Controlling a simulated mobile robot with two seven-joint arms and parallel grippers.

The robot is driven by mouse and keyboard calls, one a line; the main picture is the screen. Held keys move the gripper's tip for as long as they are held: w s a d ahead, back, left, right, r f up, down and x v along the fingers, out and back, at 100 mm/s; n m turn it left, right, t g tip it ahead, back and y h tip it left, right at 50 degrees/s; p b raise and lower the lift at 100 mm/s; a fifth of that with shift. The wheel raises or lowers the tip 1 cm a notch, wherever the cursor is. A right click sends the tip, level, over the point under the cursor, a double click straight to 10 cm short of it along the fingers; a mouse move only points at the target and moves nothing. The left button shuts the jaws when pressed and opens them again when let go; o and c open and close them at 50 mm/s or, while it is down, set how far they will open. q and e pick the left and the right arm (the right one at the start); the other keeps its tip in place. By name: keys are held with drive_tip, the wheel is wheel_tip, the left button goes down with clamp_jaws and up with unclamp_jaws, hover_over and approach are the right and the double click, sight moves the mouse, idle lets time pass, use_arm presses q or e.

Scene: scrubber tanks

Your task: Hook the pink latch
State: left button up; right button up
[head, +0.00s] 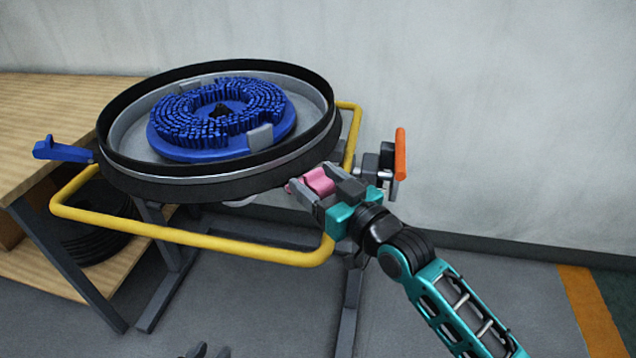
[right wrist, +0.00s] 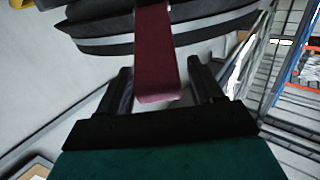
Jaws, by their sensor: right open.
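The pink latch (head: 318,181) sits at the right front rim of the round scrubber deck (head: 215,175). In the right wrist view the latch (right wrist: 155,55) hangs down as a dark pink bar, its lower end between my two fingers. My right gripper (head: 318,190) is at the latch in the head view, with its arm coming in from the lower right. The right gripper (right wrist: 160,92) is open, with a gap on each side of the latch. My left gripper (head: 208,351) shows only as grey fingertips at the bottom edge; its jaw state is unclear.
A yellow tube frame (head: 190,237) runs around the deck, close to my right gripper. A blue round brush (head: 222,118) lies in the deck. A blue lever (head: 63,151) is at left, an orange handle (head: 401,154) at right. A wooden bench (head: 50,110) stands left. The right floor is clear.

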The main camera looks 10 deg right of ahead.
clamp_jaws()
idle(0.7)
